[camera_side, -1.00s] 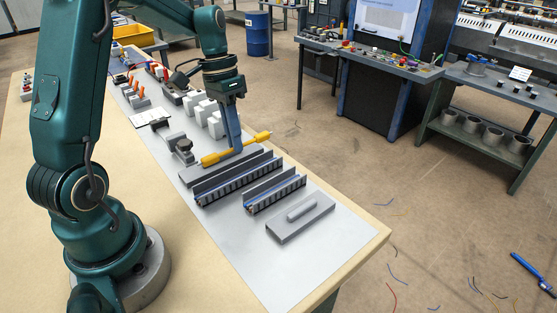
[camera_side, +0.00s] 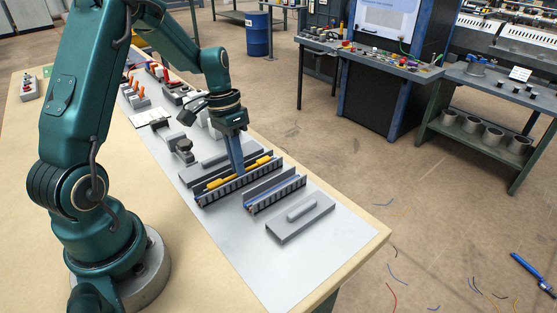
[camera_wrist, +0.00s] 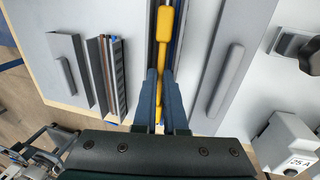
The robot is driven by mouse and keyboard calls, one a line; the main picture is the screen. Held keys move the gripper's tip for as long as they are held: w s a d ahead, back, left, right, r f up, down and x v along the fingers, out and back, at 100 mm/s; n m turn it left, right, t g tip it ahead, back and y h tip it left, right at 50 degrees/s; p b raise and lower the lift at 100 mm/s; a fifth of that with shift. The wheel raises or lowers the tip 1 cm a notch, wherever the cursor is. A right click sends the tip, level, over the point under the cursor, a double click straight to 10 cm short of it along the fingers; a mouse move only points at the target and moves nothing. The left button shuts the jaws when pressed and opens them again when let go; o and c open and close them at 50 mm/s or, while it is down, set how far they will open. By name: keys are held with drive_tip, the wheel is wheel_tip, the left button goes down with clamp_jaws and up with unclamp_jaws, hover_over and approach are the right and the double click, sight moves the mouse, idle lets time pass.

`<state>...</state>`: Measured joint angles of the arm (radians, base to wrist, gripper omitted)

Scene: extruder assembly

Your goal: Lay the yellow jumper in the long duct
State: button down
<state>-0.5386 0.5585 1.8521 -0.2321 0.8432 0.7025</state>
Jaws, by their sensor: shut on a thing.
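The yellow jumper (camera_side: 253,163) is a thin bar with thicker ends. It lies lengthwise along the long duct (camera_side: 228,190), between its slotted side walls, in the side view. In the wrist view the jumper (camera_wrist: 165,45) runs in line with the duct's channel. My gripper (camera_side: 240,172) points down into the long duct and is shut on the jumper's middle. Its fingertips show on both sides of the jumper in the wrist view (camera_wrist: 161,92). Whether the jumper rests on the duct floor cannot be told.
A shorter duct (camera_side: 275,194) with a blue wire inside lies in front of the long duct. Beyond it is a grey cover plate with a raised bar (camera_side: 301,217). Another long grey cover (camera_side: 209,165) lies behind. The mat's front corner is clear.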

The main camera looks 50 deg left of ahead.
drive_tip(key=shift+s+f, duration=0.1)
drive_tip(key=shift+f, duration=0.15)
drive_tip(key=c, duration=0.9)
unclamp_jaws()
drive_tip(key=shift+a+r, duration=0.15)
drive_tip(key=shift+r, duration=0.75)
drive_tip(key=shift+a+r, duration=0.2)
drive_tip(key=shift+r, duration=0.75)
drive_tip(key=shift+a+r, duration=0.15)
drive_tip(key=shift+r, duration=0.75)
drive_tip(key=shift+d, duration=0.1)
drive_tip(key=s+d+r+m+t+y, duration=0.2)
drive_tip(key=d+r+m+t, duration=0.1)
drive_tip(key=d+r, duration=0.55)
drive_tip(key=s+d+n+t, duration=0.2)
drive_tip(key=s+d+n, duration=0.1)
drive_tip(key=s, duration=0.6)
drive_tip(key=shift+s+d+t, duration=0.15)
drive_tip(key=shift+d+t, duration=0.15)
drive_tip(key=shift+d, duration=0.1)
